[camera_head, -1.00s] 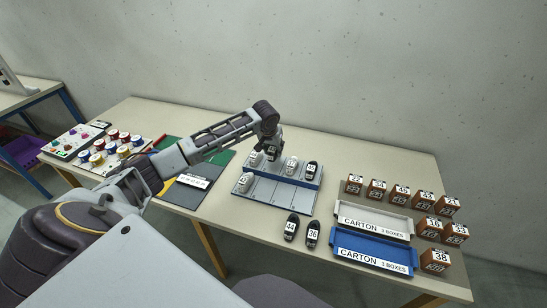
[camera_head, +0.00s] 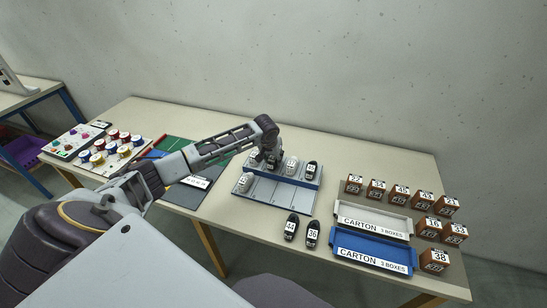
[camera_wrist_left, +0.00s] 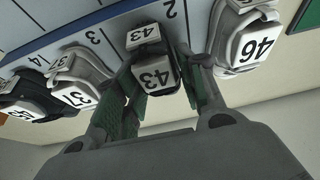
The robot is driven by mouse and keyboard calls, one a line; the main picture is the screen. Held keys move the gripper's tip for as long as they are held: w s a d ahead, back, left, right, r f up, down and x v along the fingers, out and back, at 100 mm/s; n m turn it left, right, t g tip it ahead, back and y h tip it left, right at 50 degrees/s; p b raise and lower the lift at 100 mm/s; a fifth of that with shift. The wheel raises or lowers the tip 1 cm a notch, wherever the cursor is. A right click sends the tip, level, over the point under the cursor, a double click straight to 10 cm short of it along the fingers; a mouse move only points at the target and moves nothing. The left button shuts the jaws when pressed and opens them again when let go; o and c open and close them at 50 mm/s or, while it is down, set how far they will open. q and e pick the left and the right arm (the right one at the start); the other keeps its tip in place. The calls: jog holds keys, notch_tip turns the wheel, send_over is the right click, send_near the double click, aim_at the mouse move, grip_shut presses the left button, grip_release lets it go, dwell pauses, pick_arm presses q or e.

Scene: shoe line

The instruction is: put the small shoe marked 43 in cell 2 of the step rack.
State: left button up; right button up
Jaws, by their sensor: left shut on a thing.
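My left gripper (camera_head: 271,156) is over the upper step of the step rack (camera_head: 268,190). In the left wrist view, the gripper (camera_wrist_left: 160,82) is shut on the dark small shoe marked 43 (camera_wrist_left: 154,62). In the head view the arm mostly hides this shoe. My right gripper is not in view.
A black shoe (camera_head: 311,172) stands at the upper step's right end. A light shoe (camera_head: 244,183) sits on the lower step. Shoes marked 44 (camera_head: 291,226) and 36 (camera_head: 312,234) stand in front. Carton trays (camera_head: 335,232) and several brown boxes (camera_head: 435,260) are at right.

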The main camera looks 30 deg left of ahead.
pick_arm(q)
jog(key=shift+f, duration=0.1)
jog(key=o, duration=1)
jog(key=shift+v, duration=6.1)
